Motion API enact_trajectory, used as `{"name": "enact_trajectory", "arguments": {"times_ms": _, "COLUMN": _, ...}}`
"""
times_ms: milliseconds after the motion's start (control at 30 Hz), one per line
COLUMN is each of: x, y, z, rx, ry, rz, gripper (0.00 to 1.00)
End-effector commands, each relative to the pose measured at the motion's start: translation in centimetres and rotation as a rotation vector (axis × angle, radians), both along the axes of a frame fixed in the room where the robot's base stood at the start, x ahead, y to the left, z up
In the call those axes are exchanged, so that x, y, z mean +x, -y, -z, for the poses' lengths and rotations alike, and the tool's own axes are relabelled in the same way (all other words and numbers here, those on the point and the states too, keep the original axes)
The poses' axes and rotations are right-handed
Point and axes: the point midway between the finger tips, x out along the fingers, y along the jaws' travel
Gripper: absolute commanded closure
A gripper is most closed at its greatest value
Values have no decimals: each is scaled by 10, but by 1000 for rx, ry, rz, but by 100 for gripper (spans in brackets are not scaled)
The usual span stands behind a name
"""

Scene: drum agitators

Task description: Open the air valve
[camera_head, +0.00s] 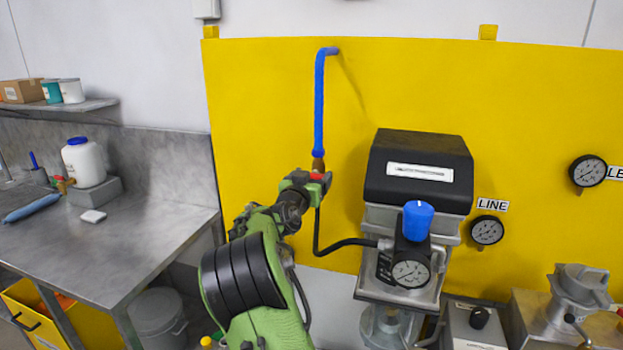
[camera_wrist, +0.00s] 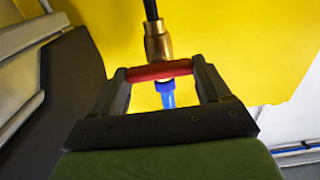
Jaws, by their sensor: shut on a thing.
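The air valve is a brass body (camera_head: 318,164) at the lower end of a blue pipe (camera_head: 320,110) on the yellow panel. In the wrist view the brass body (camera_wrist: 157,45) has a red handle (camera_wrist: 160,70) lying crosswise to the line of pipe and hose. A bit of the red handle (camera_head: 317,176) also shows in the head view. My gripper (camera_wrist: 162,75) is shut on the red handle, with one finger at each end of it. In the head view my gripper (camera_head: 314,180) hides most of the valve.
A black hose (camera_head: 330,246) runs from below the valve to a regulator with a blue knob (camera_head: 418,220) and gauge, in front of a black-topped grey unit (camera_head: 420,165). A steel bench (camera_head: 110,235) stands at left. The panel (camera_head: 260,110) around the pipe is clear.

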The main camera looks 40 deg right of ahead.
Motion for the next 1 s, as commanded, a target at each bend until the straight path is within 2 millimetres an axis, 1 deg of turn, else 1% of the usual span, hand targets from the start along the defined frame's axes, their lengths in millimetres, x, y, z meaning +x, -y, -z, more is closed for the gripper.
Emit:
{"name": "enact_trajectory", "arguments": {"times_ms": 167, "x": 0, "y": 0, "z": 0, "rx": -26, "ry": -50, "rz": -1, "gripper": 54}}
{"name": "enact_trajectory", "arguments": {"times_ms": 367, "x": 1, "y": -1, "z": 1, "rx": -88, "ry": -167, "rz": -2, "gripper": 54}}
{"name": "enact_trajectory", "arguments": {"times_ms": 1000, "x": 4, "y": -2, "z": 1, "rx": -365, "ry": -704, "rz": -2, "gripper": 54}}
